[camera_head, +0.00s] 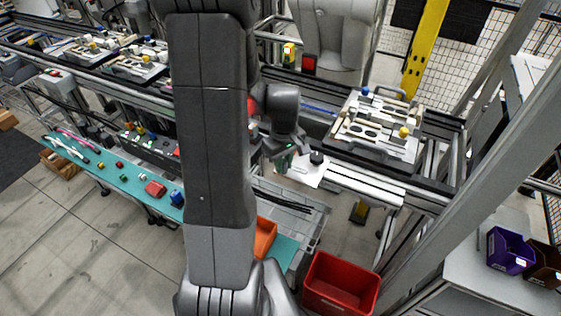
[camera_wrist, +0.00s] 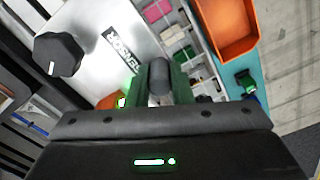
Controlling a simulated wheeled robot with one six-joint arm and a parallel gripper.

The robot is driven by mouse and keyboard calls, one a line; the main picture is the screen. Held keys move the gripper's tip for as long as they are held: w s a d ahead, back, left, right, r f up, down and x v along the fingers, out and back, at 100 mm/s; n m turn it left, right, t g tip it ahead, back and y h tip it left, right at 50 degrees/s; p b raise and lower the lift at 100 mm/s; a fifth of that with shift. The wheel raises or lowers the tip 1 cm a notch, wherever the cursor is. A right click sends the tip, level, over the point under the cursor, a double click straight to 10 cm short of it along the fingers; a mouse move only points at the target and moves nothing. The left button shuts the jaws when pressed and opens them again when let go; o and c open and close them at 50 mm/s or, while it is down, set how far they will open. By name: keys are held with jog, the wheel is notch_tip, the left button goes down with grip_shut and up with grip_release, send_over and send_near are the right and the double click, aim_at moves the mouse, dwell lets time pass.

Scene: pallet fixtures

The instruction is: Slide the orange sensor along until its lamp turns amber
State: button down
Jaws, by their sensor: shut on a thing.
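In the wrist view my gripper (camera_wrist: 158,82) has its green fingers closed on a dark grey rounded knob (camera_wrist: 158,74). A small part of the orange sensor (camera_wrist: 108,102) shows just left of the fingers; the rest is hidden behind my gripper. I cannot see how the knob joins the sensor. In the head view my gripper (camera_head: 284,150) is low over the rail's left end, and the sensor cannot be made out.
A black dial (camera_head: 318,158) stands on a pale metal plate (camera_head: 305,172), close to my gripper; the dial also shows in the wrist view (camera_wrist: 58,54). A fixture pallet (camera_head: 385,112) lies behind at right. An orange bin (camera_head: 265,238) and red bin (camera_head: 340,283) stand in front.

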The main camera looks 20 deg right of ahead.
jog(key=s+d+b, duration=0.1)
jog(key=s+d, duration=0.6)
jog(key=s, duration=0.2)
jog(key=shift+d, duration=0.4)
jog(key=c, duration=1.3)
grip_release()
notch_tip(320, 180, up, 14)
jog(key=shift+f+b, duration=0.1)
jog(key=shift+b, duration=0.2)
jog(key=shift+w+a+f, duration=0.1)
jog(key=shift+f, duration=2.2)
jog(key=shift+w+a+f, duration=0.1)
jog(key=shift+w+f, duration=0.05)
jog(key=shift+f, duration=2.15)
jog(key=shift+w+a+f, duration=0.1)
jog(key=shift+f, duration=2.2)
